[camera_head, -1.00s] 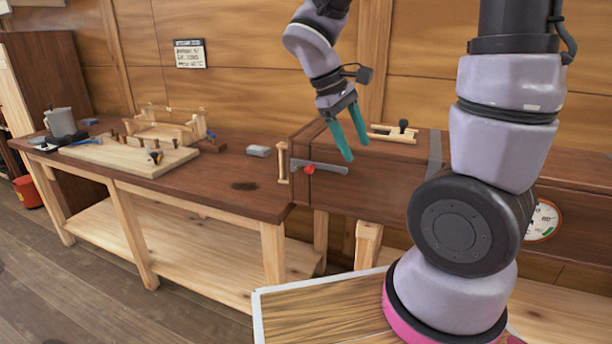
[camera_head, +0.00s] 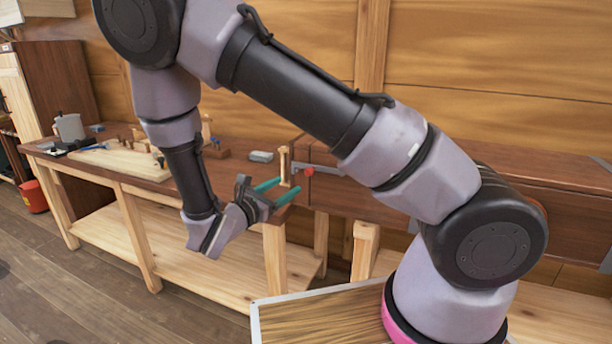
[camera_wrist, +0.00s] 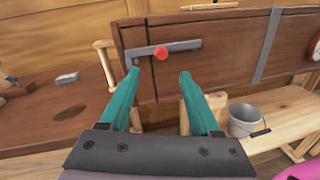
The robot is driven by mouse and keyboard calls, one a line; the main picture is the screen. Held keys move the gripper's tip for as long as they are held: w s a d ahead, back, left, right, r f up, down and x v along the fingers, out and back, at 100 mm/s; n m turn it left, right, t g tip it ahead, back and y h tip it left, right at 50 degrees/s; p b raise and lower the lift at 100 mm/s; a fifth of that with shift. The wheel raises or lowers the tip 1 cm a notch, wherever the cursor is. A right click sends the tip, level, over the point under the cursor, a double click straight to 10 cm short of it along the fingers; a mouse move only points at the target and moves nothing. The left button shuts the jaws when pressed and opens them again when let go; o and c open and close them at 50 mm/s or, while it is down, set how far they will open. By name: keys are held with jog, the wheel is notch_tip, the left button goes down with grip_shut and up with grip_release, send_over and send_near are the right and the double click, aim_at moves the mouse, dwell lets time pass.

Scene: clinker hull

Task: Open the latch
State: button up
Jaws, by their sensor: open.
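The latch is a grey metal bar (camera_wrist: 164,50) with a red round knob (camera_wrist: 161,54), lying across the seam on the front of a brown wooden chest or steam box. In the head view the red knob (camera_head: 309,171) shows just right of a light wooden handle (camera_head: 285,166). My gripper (camera_wrist: 160,78) has two teal fingers spread apart with nothing between them. In the wrist view the fingers point toward the latch, below the bar. In the head view my gripper (camera_head: 281,190) is low in front of the bench edge, left of the knob and apart from it.
A metal bucket (camera_wrist: 243,119) stands on the shelf below the box. A dial gauge (camera_wrist: 315,47) is at the right. Open floor lies in front.

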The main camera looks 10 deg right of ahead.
aim_at(306, 173)
jog(key=x, duration=1)
jog(key=shift+w+d, duration=0.1)
jog(key=shift+d, duration=0.05)
grip_shut()
dwell(1.1)
